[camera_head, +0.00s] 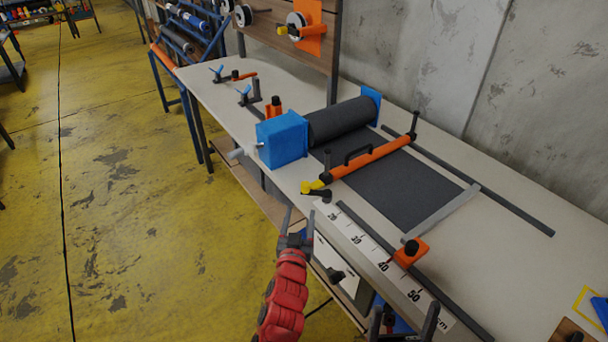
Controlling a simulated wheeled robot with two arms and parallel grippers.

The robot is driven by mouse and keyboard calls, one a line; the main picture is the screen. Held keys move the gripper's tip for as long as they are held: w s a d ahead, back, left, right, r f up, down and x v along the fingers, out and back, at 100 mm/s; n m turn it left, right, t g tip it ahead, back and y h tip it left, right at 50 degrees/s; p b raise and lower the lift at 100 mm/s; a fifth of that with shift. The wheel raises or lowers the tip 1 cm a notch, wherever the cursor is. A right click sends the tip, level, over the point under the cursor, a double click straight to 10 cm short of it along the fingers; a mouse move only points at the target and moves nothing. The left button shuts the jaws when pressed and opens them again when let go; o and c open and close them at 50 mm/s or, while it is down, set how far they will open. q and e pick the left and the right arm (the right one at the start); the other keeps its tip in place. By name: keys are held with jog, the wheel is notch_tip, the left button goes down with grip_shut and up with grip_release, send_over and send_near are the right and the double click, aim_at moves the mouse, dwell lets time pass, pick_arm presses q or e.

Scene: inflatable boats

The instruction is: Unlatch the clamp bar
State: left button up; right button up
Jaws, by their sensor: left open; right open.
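The orange clamp bar (372,160) with a black handle (358,153) lies across the dark sheet on the bench. A yellow latch lever (314,187) is at its near end, beside a small black part. A black post (414,125) stands at its far end. I cannot tell how the latch engages. My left gripper (300,213), on a red arm, is open and empty at the bench's front edge, below the yellow lever and apart from it. My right gripper (403,322) is low at the bottom edge, open, partly cut off, and away from the bar.
A blue block (282,139) with a crank holds the dark roll (341,121) left of the bar. A ruler strip (365,243), a dark rail and an orange slider (410,252) line the front edge. A concrete wall is behind.

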pick_arm(q)
send_near(306, 182)
jog(key=w, duration=0.3)
jog(key=shift+w+d+f, duration=0.1)
jog(key=shift+w+f, duration=0.3)
jog(key=w+b, duration=0.1)
jog(key=w, duration=0.1)
jog(key=w+b, duration=0.1)
jog(key=w, duration=0.1)
jog(key=w+d+b, duration=0.1)
jog(key=w, duration=0.2)
jog(key=shift+f+b, duration=0.15)
jog(key=shift+b, duration=0.2)
jog(key=shift+w+b, duration=0.4)
jog(key=shift+w, duration=0.45)
jog(key=shift+c, duration=0.2)
grip_shut()
